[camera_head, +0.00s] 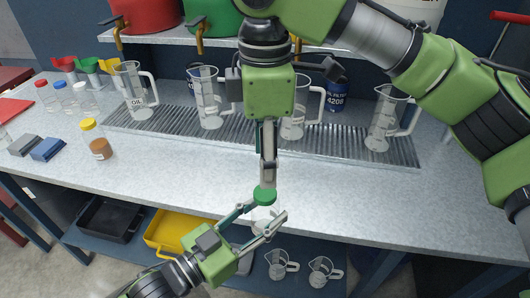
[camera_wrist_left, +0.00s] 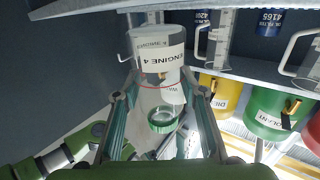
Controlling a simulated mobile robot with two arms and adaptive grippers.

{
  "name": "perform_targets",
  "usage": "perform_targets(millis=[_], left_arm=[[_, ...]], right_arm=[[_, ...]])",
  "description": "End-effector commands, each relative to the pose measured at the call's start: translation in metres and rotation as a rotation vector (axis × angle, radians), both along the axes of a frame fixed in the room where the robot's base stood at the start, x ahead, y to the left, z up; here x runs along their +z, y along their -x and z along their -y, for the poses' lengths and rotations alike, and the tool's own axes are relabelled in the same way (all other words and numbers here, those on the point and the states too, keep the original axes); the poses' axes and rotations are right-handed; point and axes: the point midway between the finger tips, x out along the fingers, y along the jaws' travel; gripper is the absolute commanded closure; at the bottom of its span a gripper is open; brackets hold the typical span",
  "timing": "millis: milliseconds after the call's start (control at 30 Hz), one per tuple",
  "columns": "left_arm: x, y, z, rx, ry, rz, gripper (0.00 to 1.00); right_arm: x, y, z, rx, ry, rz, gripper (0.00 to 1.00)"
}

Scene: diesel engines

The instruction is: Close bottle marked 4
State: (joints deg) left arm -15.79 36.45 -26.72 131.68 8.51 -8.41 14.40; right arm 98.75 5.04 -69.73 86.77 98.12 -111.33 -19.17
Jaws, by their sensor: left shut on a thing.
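The bottle (camera_wrist_left: 155,50) has a white label reading ENGINE 4, upside down in the left wrist view. In the head view it shows only as a small pale shape (camera_head: 261,213) below the green cap. My left gripper (camera_head: 264,217) is shut around the bottle, one finger on each side, in front of the bench edge. The green cap (camera_head: 264,196) is at the tip of my right gripper (camera_head: 268,178), which hangs down from above with its fingers close together on it. The cap (camera_wrist_left: 163,121) is just off the bottle's mouth; I cannot tell whether they touch.
A bottle with a yellow cap (camera_head: 98,142) stands on the left of the bench (camera_head: 190,180). Several clear jugs stand on the grating (camera_head: 340,142) behind. A yellow tray (camera_head: 172,228) and two small jugs are on the lower shelf. The front middle bench top is clear.

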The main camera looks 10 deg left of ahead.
Motion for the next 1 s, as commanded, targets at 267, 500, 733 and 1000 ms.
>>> perform_targets(millis=[267, 500, 733, 1000], left_arm=[[0.0, 0.0, 0.0, 0.0, 0.001, 0.001, 1.0], [0.0, 0.0, 0.0, 0.0, 0.001, 0.001, 1.0], [0.0, 0.0, 0.0, 0.0, 0.001, 0.001, 1.0], [0.001, 0.0, 0.0, 0.0, 0.001, 0.001, 1.0]], right_arm=[[0.002, 0.0, 0.0, 0.073, 0.0, 0.001, 0.51], [0.001, 0.0, 0.0, 0.071, 0.0, 0.001, 0.51], [-0.023, 0.0, 0.0, 0.07, 0.001, -0.001, 0.51], [-0.063, 0.0, 0.001, 0.07, 0.001, 0.0, 0.51]])
